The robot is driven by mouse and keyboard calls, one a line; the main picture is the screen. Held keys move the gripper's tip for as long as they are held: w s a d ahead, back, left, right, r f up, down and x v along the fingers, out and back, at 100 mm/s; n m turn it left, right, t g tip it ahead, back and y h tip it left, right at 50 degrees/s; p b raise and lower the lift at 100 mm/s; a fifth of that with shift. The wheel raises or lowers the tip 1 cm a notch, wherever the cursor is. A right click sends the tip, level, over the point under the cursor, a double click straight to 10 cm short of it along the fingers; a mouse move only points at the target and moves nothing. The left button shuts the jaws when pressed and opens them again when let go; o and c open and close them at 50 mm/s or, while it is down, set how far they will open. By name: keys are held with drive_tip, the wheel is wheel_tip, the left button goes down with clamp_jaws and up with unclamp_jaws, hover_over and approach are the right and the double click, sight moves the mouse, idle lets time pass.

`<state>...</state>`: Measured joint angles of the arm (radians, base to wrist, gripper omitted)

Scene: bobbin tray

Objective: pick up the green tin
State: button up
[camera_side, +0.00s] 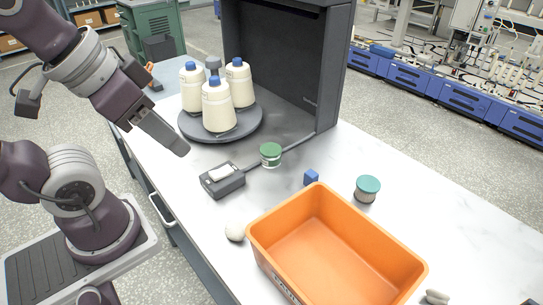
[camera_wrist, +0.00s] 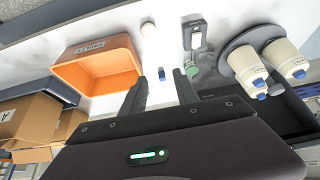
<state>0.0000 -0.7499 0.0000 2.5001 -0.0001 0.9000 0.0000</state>
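The green tin (camera_side: 270,155) is a small jar with a dark green lid, standing on the table just right of a dark scale-like device. Its green lid shows in the wrist view (camera_wrist: 193,69), close to the right fingertip and partly hidden by that finger. A second jar (camera_side: 367,188) with a teal lid and greyish body stands farther right, behind the orange bin. My gripper (camera_side: 178,146) is raised to the left of the green tin, apart from it. In the wrist view my gripper (camera_wrist: 160,80) has its fingers spread and holds nothing.
The orange bin (camera_side: 260,237) takes up the front right. A blue cube (camera_side: 311,177), a white ball (camera_side: 235,231) and the dark device (camera_side: 211,183) lie near the tin. White bottles (camera_side: 218,109) stand on a round turntable (camera_side: 246,128) before a dark cabinet (camera_side: 327,75).

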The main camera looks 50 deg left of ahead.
drive_tip(key=o, duration=1)
